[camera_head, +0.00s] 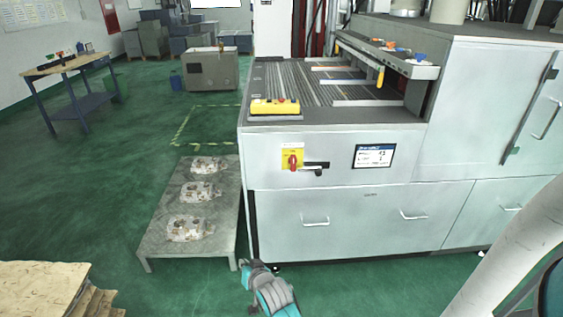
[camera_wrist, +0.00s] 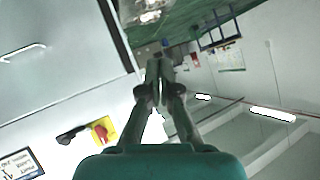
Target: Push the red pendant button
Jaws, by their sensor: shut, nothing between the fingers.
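A yellow pendant (camera_head: 275,107) lies on the top front left edge of the large grey machine. Its buttons are very small in the head view, and I cannot make out the red one clearly. My gripper (camera_head: 246,265) is low in front of the machine's lower left corner, well below the pendant and apart from it. In the wrist view my gripper (camera_wrist: 158,66) has its fingertips together with nothing between them. The pendant does not show in the wrist view.
A red rotary switch on a yellow plate (camera_head: 292,160) and a small screen (camera_head: 374,156) are on the machine front (camera_head: 330,215). A low grey bench (camera_head: 160,232) bears castings to the left. A cardboard-coloured stack (camera_head: 40,290) stands front left. Green floor is clear between.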

